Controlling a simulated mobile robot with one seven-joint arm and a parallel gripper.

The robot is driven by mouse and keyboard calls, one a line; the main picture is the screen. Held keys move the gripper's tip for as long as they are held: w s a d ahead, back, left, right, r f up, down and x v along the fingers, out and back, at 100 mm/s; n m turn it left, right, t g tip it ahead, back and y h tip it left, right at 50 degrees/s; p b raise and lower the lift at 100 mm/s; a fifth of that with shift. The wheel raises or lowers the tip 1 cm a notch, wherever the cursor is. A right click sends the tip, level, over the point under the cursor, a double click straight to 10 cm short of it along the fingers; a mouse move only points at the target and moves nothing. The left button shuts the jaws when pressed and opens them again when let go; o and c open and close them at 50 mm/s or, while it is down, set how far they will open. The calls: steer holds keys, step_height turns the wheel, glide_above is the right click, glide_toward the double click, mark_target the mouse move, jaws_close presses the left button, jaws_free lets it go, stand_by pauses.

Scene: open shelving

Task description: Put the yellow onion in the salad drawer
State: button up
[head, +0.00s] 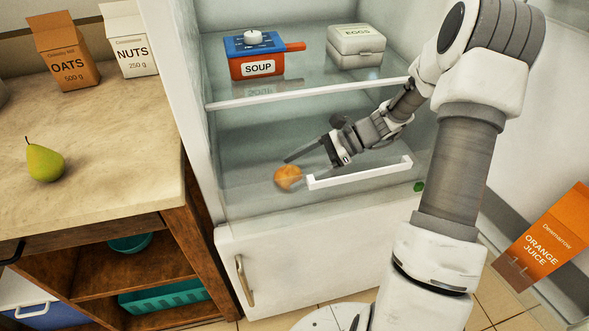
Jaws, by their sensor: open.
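The yellow onion (288,177) is a round orange-brown bulb low in the fridge, left of a white bar handle. It seems to be inside the clear salad drawer (245,185), behind its see-through front, low down; its exact contact is hard to tell. The drawer's white handle (360,174) is at the front. My gripper (310,162) reaches in from the right under the glass shelf. Its fingers are apart and empty, just above and right of the onion, and do not appear to hold it.
A small green thing (418,186) is at the lower right. A pear (44,162) stands on the counter at left. An orange juice carton (545,240) is at right.

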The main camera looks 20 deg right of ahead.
steer(key=p+v, duration=0.3)
steer(key=v, duration=0.8)
